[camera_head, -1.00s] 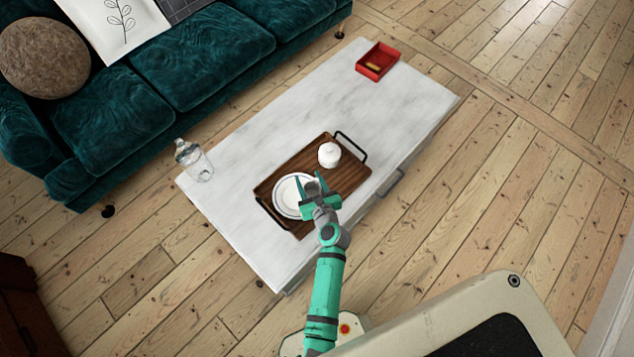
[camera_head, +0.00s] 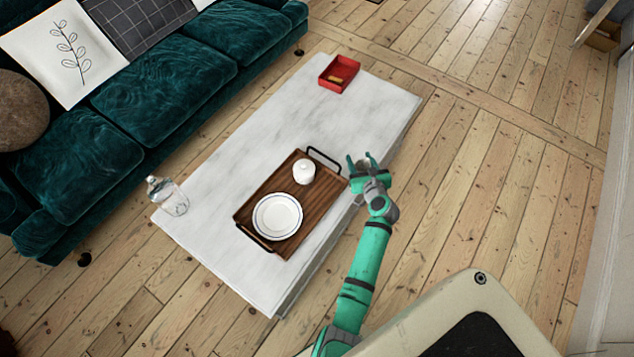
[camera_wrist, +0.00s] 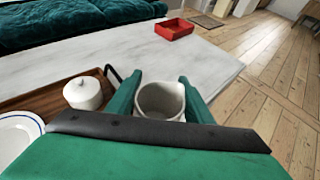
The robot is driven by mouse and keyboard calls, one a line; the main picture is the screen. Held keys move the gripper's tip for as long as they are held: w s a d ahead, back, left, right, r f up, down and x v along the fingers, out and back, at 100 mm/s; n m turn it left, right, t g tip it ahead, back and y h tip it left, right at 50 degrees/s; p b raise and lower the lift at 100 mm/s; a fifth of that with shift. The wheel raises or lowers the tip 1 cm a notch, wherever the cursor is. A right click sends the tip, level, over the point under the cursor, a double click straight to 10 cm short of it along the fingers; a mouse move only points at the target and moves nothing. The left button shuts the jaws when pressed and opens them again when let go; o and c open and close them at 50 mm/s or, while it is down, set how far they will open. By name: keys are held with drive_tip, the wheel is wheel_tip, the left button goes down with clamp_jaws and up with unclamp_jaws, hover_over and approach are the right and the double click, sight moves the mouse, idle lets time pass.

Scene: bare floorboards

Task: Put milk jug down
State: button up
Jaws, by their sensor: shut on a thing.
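The milk jug (camera_wrist: 161,101) is a small white-grey vessel with an open top. In the wrist view it sits between the two green fingers of my gripper (camera_wrist: 162,98), which is shut on it. In the head view my gripper (camera_head: 366,164) is at the right long edge of the white marble table (camera_head: 225,130), just right of the tray. The jug is mostly hidden there by the gripper. Its base is hidden, so I cannot tell whether it touches the table.
A wooden tray (camera_head: 322,207) with black handles holds a white plate (camera_head: 278,216) and a lidded white pot (camera_head: 304,171). A red box (camera_head: 338,74) stands at the far end. A glass jar (camera_head: 172,199) is at the left edge. The marble between tray and red box is clear.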

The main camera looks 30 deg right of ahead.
drive_tip(key=shift+w+a+f, duration=0.9)
drive_tip(key=shift+a+f, duration=0.55)
drive_tip(key=shift+f, duration=0.4)
drive_tip(key=shift+w+a+f, duration=0.95)
drive_tip(key=shift+a+f, duration=0.55)
drive_tip(key=shift+f, duration=0.4)
drive_tip(key=shift+w+a+f, duration=0.9)
drive_tip(key=shift+a+f, duration=0.55)
drive_tip(key=shift+f, duration=0.4)
drive_tip(key=shift+f, duration=0.15)
drive_tip(key=o, duration=1.1)
drive_tip(key=shift+o, duration=0.2)
